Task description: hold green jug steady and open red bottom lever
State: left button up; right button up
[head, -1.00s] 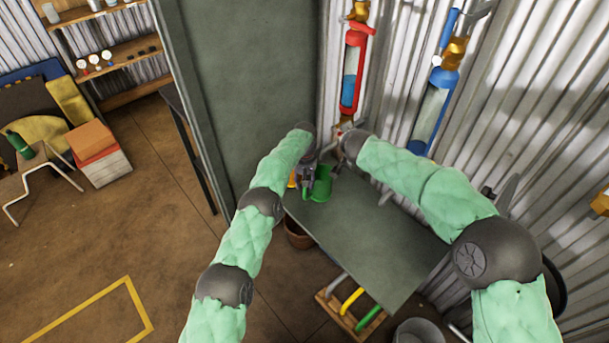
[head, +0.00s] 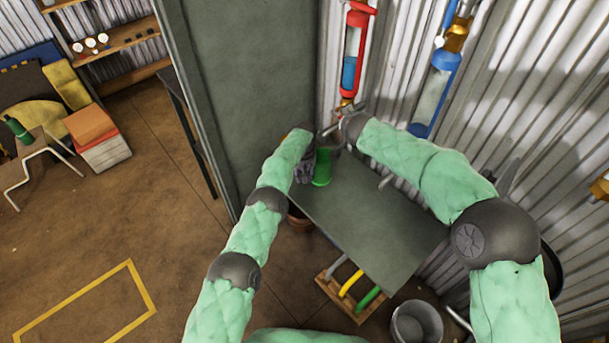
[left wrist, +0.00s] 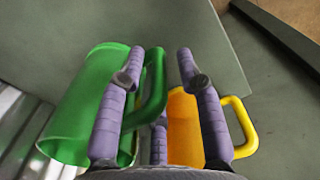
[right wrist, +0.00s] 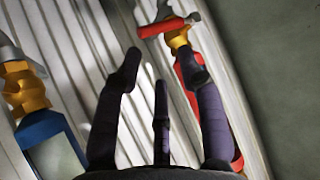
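The green jug (head: 321,168) stands on the grey table and also fills the left of the left wrist view (left wrist: 78,112). My left gripper (left wrist: 161,58) is open, with the jug's green handle between its fingers. One finger lies between handle and body; contact is unclear. The red riser (head: 354,52) is on the wall, with a gold valve (right wrist: 178,40) and red bottom lever (right wrist: 163,27) at its lower end. My right gripper (right wrist: 158,62) is open and empty, and the lever shows beyond its fingertips. One right finger hides part of the red riser.
An orange jug (left wrist: 184,122) with a yellow handle is close beside my left gripper. A blue riser (head: 435,92) hangs right of the red one. A grey panel (head: 255,90) stands at the left. The grey table (head: 375,225) has clear room toward its front.

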pick_arm(q)
grip_shut()
pick_arm(e)
jog(key=shift+o, duration=1.1)
jog(key=shift+f, duration=0.15)
jog(key=s+a+f+m+y, duration=0.35)
jog(key=a+f+y, duration=0.3)
jog(key=f, duration=0.35)
jog(key=d+r+m+t+h, duration=0.4)
jog(key=d+m+t+h, duration=0.25)
jog(key=m, duration=0.95)
jog(key=shift+g, duration=0.25)
jog(key=w, duration=0.4)
jog(key=w+f, duration=0.1)
jog(key=w, duration=0.7)
jog(key=shift+d+f, duration=0.15)
jog(key=shift+f, duration=0.15)
